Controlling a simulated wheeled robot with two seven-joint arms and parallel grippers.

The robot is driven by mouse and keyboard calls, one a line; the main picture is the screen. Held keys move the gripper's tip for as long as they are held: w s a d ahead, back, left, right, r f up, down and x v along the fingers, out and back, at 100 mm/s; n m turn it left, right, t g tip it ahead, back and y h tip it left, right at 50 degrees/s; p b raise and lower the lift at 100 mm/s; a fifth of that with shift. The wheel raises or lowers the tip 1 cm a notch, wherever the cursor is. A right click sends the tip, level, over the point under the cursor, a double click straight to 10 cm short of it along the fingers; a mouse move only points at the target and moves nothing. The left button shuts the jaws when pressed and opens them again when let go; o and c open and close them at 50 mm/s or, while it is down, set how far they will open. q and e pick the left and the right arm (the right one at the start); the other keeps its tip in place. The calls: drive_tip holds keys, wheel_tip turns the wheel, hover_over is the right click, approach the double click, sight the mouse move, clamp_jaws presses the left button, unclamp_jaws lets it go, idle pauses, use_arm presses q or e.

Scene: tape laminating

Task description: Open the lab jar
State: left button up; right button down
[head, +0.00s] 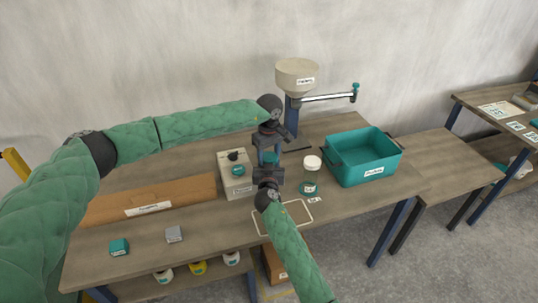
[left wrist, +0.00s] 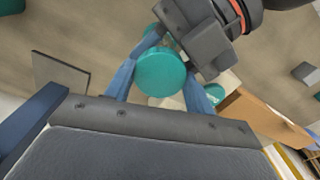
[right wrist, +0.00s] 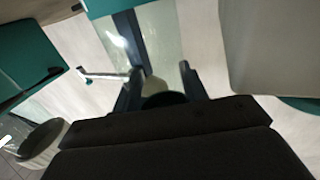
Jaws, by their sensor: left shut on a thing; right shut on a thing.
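The lab jar's round teal lid (left wrist: 160,73) sits between the blue fingers of my left gripper (left wrist: 168,68) in the left wrist view. In the head view the lid (head: 268,157) shows small between my two grippers. My left gripper (head: 269,150) reaches it from above and behind, shut on it. My right gripper (head: 268,174) comes from the front, just below the lid, shut on the jar. The jar's body is mostly hidden by the grippers. I cannot tell whether lid and body are apart. The right wrist view is dim and unclear between the fingers.
A beige box (head: 233,180) and a cardboard box (head: 150,200) lie left. A funnel stand (head: 297,78) rises behind.

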use_arm(q)
drive_tip(key=o, duration=1.1)
drive_tip(key=shift+r, duration=0.1)
drive_tip(key=shift+r, duration=2.2)
use_arm(e)
drive_tip(key=c, duration=0.7)
unclamp_jaws()
